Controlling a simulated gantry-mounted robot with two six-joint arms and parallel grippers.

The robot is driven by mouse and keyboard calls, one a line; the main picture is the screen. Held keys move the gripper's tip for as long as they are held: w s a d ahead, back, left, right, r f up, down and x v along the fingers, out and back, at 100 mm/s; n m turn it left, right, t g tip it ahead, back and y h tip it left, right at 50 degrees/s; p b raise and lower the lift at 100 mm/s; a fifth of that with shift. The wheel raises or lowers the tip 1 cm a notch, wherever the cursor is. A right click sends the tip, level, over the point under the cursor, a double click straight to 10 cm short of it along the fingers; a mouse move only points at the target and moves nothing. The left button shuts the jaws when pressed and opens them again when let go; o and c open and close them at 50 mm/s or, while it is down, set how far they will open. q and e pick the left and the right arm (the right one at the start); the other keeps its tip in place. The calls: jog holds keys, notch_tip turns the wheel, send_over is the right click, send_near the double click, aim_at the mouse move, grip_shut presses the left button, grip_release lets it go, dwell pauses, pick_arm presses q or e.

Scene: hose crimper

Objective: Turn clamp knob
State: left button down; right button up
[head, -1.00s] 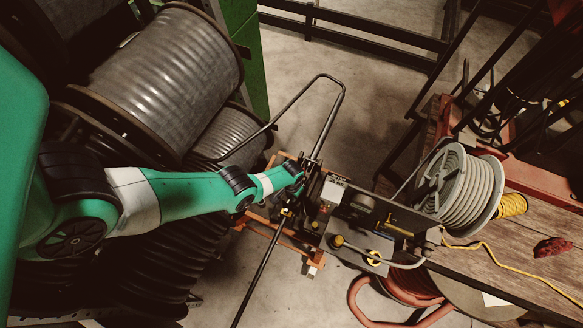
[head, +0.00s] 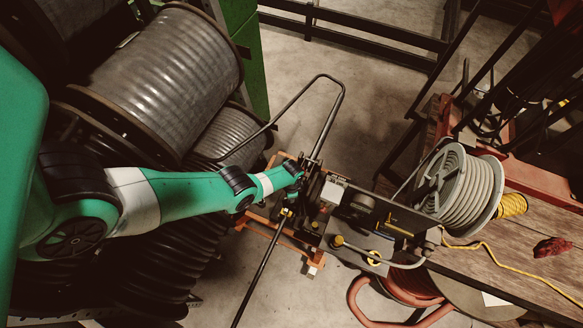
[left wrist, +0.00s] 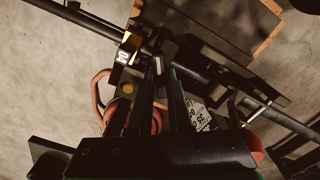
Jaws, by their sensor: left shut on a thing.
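The hose crimper (head: 358,226) is a dark metal machine on an orange frame, in the middle of the head view. My left gripper (head: 308,182) reaches its left end from the left. In the left wrist view my left gripper (left wrist: 160,72) has its two long dark fingers converging close together at the machine's rod and clamp. It is shut on a small dark part there, which I take to be the clamp knob. The fingers and shadow hide most of the knob, so its angle cannot be told. My right gripper is in neither view.
A long dark rod (head: 260,273) runs through the crimper's left end, with a bent bar above it. Large cable drums (head: 170,70) stand at the left. A hose reel (head: 465,190) sits on a wooden bench at the right. Bare floor shows above the crimper.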

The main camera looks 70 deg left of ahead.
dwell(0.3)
pick_arm(q)
jog(key=c, duration=0.8)
grip_release()
jog(key=shift+c, duration=0.2)
notch_tip(320, 180, up, 12)
jog(key=p, duration=1.1)
jog(key=shift+f+p, duration=0.2)
jog(key=shift+p, duration=0.15)
